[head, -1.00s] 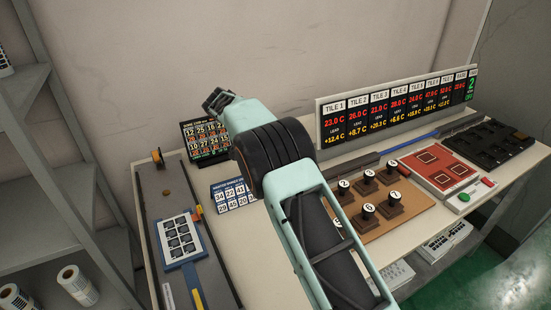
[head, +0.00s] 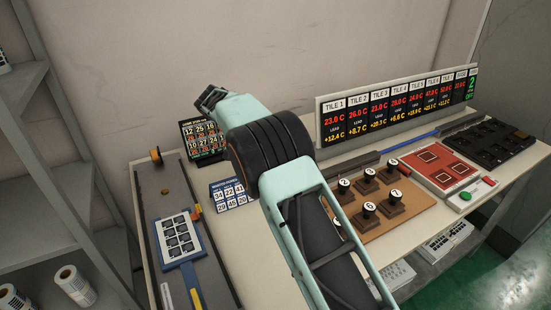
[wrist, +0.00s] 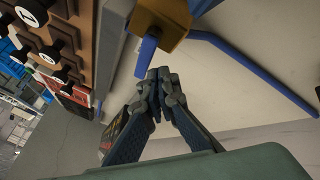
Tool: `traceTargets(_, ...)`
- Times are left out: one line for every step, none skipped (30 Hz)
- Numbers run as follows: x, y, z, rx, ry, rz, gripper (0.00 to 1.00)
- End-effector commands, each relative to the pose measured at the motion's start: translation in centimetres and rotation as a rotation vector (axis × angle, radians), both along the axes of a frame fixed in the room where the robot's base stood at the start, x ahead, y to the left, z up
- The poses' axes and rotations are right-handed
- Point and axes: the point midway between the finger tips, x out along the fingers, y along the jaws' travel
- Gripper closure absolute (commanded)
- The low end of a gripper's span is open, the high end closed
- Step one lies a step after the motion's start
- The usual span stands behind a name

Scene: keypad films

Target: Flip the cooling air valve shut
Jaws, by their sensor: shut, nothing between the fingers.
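The valve shows in the wrist view as a brass-coloured body (wrist: 165,17) with a short blue lever (wrist: 147,55) sticking out of it toward my gripper. A blue pipe (wrist: 255,72) runs from the body to the right. My gripper (wrist: 160,76) is shut and empty, its fingertips close to the lever's free end. I cannot tell whether they touch it. In the head view my arm hides the valve and my fingertips, while part of a blue pipe (head: 415,140) shows right of the arm.
A brown board with numbered black knobs (head: 368,210) lies right of my arm. The tile display (head: 396,108) stands behind it. A red panel (head: 437,167) and a black tray (head: 490,142) lie further right. A grey tray (head: 150,195) and a small card stand (head: 230,194) are at left.

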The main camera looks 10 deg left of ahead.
Motion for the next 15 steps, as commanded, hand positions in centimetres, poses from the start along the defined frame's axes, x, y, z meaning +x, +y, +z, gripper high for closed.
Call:
traceTargets(-0.2,0.5,0.7,0.003,-0.004,0.003,1.0)
traceTargets(-0.4,0.8,1.2,0.003,-0.004,0.003,1.0)
traceTargets(-0.7,1.1,1.8,0.003,-0.004,0.003,1.0)
traceTargets(-0.9,1.5,2.3,0.004,-0.005,0.003,1.0)
traceTargets(-1.2,1.8,2.8,0.004,-0.005,0.003,1.0)
traceTargets(-1.5,2.3,3.6,0.005,-0.005,0.004,1.0)
traceTargets(-1.7,2.6,4.1,0.003,-0.004,0.003,1.0)
traceTargets(-2.0,2.9,4.6,0.004,-0.004,0.003,1.0)
traceTargets(-2.3,3.3,5.2,0.004,-0.004,0.003,1.0)
traceTargets(-2.5,3.6,5.7,0.004,-0.004,0.004,1.0)
traceTargets(-2.7,3.9,6.2,0.004,-0.003,0.003,1.0)
traceTargets(-3.0,4.2,6.7,0.003,-0.003,0.003,1.0)
traceTargets(-3.2,4.4,7.1,0.003,-0.003,0.003,1.0)
traceTargets(-3.3,4.6,7.5,0.003,-0.002,0.001,1.0)
traceTargets(-3.5,4.8,7.9,0.002,-0.003,0.002,1.0)
